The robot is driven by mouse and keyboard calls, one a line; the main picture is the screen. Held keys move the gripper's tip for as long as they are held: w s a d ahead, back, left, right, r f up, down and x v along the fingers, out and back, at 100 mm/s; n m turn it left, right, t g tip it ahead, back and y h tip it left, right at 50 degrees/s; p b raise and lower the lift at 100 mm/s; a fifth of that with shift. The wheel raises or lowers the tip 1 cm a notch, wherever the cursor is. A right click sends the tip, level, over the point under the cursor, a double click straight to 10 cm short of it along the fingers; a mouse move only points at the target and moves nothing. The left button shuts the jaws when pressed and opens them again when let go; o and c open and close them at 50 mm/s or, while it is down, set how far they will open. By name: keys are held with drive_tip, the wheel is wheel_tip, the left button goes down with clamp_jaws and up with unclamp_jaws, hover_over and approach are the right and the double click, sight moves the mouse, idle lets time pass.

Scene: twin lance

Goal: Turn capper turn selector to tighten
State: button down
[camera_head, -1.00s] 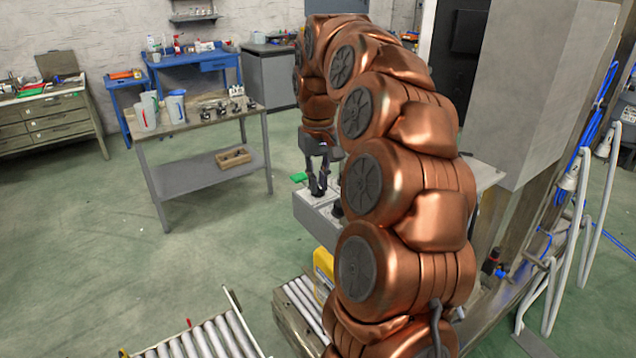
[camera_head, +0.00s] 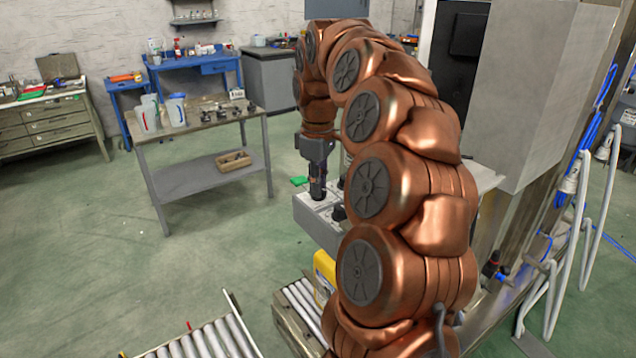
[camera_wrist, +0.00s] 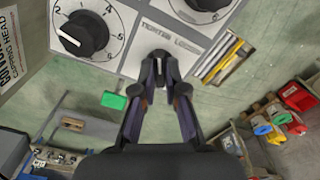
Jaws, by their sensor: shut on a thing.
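The turn selector (camera_wrist: 160,54) is a small black knob on a light panel, under the lettering "TIGHTEN LOOSEN" in the wrist view. My gripper (camera_wrist: 160,76) is shut on it, and the fingers hide much of the knob. I cannot tell which word it points to. In the head view my gripper (camera_head: 317,193) points straight down onto the grey control box (camera_head: 318,222), and the selector is hidden there.
A larger black dial (camera_wrist: 84,34) with a numbered scale sits beside the selector, and another dial (camera_wrist: 200,4) is at the top edge. A steel table (camera_head: 200,125) stands to the left.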

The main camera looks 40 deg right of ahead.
idle(0.3)
drive_tip(key=c, duration=1.2)
unclamp_jaws()
drive_tip(key=shift+r, duration=0.1)
drive_tip(key=shift+r, duration=3.65)
